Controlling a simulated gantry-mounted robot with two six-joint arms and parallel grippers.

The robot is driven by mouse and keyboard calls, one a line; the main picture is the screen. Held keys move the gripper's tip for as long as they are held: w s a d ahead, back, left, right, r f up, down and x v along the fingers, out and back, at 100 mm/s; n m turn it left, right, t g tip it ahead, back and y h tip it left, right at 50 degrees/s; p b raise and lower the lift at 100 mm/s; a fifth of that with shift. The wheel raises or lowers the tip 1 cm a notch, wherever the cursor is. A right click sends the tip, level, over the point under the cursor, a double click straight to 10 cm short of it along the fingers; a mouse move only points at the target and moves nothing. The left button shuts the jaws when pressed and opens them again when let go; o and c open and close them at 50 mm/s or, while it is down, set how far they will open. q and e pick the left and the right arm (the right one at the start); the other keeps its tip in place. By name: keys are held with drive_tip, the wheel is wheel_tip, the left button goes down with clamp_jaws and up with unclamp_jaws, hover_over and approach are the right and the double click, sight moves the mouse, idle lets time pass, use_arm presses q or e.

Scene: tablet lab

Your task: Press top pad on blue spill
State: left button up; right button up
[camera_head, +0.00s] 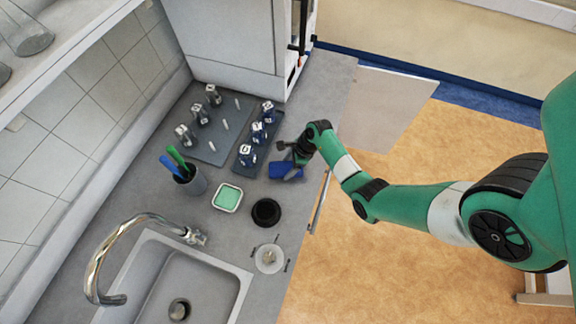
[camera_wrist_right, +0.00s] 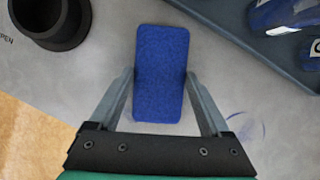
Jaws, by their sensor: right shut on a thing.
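A blue rectangular pad (camera_wrist_right: 160,75) sits between the fingers of my right gripper (camera_wrist_right: 160,95), which is shut on its sides. In the head view the blue pad (camera_head: 281,171) is over the grey counter, below my right gripper (camera_head: 291,158), which partly covers it. I cannot tell whether the pad touches the counter. A faint blue ring-shaped mark (camera_wrist_right: 246,128), perhaps the blue spill, shows on the counter right of the gripper in the right wrist view, apart from the pad there. My left gripper is not in view.
A black round holder (camera_head: 266,212), a square dish with a green inside (camera_head: 228,197) and a cup with pens (camera_head: 190,182) stand left of the pad. A dark tray (camera_head: 248,160) with blue-marked pieces is close by. A sink (camera_head: 240,272) lies nearer.

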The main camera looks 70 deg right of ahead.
drive_tip(key=shift+f+b, duration=0.35)
drive_tip(key=shift+f, duration=0.1)
idle(1.0)
drive_tip(key=shift+f, duration=0.15)
idle(1.2)
drive_tip(key=shift+p, duration=0.3)
wheel_tip(320, 180, up, 7)
drive_tip(key=p, duration=0.8)
drive_tip(key=shift+r, duration=0.2)
drive_tip(key=shift+f, duration=0.1)
drive_tip(key=shift+s, duration=0.1)
